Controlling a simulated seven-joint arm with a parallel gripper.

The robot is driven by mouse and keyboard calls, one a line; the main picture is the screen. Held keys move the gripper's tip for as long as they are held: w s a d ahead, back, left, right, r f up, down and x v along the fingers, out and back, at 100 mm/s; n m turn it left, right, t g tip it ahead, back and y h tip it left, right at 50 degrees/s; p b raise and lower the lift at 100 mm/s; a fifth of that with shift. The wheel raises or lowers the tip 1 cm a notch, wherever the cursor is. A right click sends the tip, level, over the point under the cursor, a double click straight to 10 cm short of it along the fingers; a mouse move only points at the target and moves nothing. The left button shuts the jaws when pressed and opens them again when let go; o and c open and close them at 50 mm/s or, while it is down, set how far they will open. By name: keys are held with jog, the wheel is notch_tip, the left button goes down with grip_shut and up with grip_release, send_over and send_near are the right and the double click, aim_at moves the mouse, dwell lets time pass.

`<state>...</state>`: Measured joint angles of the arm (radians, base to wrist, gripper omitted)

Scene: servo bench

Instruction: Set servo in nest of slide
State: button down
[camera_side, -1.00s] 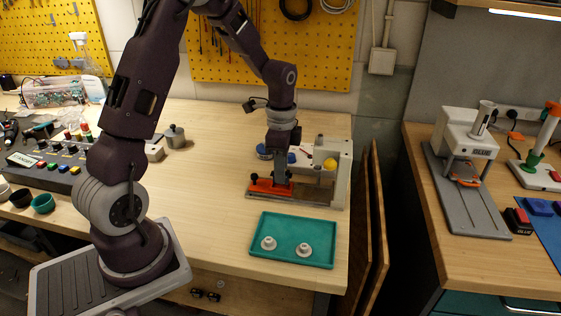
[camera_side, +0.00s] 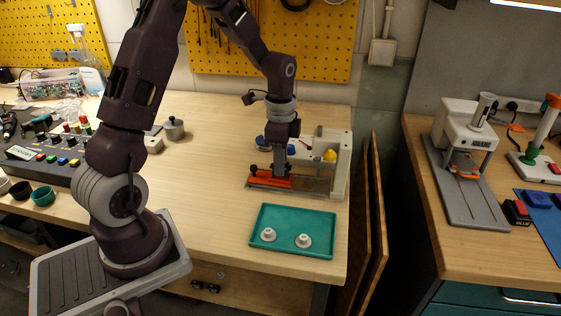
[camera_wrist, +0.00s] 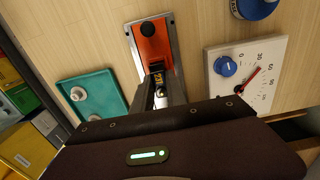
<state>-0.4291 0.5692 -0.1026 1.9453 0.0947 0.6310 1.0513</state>
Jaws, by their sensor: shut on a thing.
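My gripper (camera_side: 281,168) points down over the orange slide (camera_side: 270,182) of a grey fixture in the side view. In the wrist view my gripper's fingers (camera_wrist: 160,95) are shut on a small dark servo (camera_wrist: 160,92) with a yellow-marked label. The servo is at the near end of the orange slide (camera_wrist: 151,46), which has a black knob (camera_wrist: 147,29) at its far end. The nest is hidden under the servo and fingers. I cannot tell whether the servo is in it or just above it.
A green tray (camera_side: 290,250) with two pale round parts is in front of the fixture. A white dial panel (camera_wrist: 245,72) with a blue knob stands beside the slide. The fixture's white upright (camera_side: 342,165) is to the right. Bare wood lies left of the fixture.

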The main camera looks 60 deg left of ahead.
jog(key=shift+f, duration=0.8)
dwell(1.9)
jog(key=c, duration=1.3)
grip_release()
jog(key=shift+o, duration=0.2)
jog(key=shift+r, duration=3.5)
